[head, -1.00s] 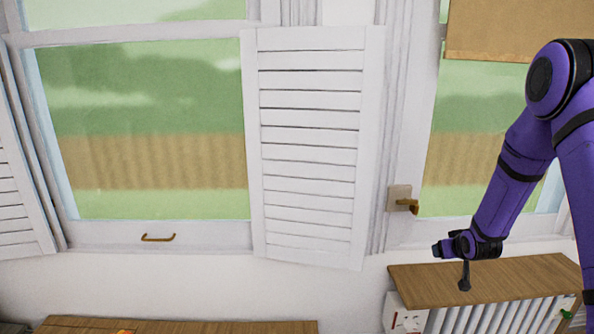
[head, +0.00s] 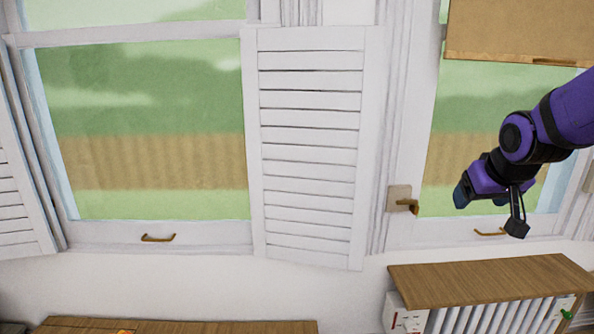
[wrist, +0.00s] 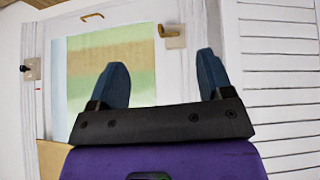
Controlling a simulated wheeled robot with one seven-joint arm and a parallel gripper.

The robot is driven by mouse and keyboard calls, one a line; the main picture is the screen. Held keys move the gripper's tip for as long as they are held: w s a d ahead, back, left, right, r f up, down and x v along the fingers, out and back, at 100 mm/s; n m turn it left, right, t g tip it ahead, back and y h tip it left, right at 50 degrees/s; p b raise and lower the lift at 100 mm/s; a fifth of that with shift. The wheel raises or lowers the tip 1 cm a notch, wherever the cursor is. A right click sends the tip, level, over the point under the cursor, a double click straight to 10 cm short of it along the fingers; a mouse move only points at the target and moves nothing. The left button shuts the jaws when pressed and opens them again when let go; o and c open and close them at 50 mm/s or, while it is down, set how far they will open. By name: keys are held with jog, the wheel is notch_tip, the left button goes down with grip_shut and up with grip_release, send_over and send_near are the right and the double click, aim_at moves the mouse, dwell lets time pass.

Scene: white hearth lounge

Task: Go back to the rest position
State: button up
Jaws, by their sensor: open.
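My gripper (head: 461,196) is at the right of the head view, in front of the right window and above the wood-topped radiator cover. In the wrist view my gripper (wrist: 163,80) shows two blue fingers spread wide apart. Nothing is between them, and they touch nothing that I can see. My purple arm comes in from the right edge of the head view.
A radiator cover (head: 490,272) stands below the right window. A brass handle (head: 408,204) sits on the window frame left of my gripper. A white louvred shutter (head: 310,145) hangs further left. A wooden top (head: 200,326) lies at the bottom edge.

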jog(key=s+a+r+g, duration=0.1)
jog(key=s+a+r, duration=0.1)
jog(key=s, duration=0.8)
jog(key=s+a+r+g+y, duration=0.1)
jog(key=s+a+r, duration=0.2)
jog(key=s, duration=0.8)
jog(key=shift+s, duration=0.2)
jog(key=shift+a, duration=0.1)
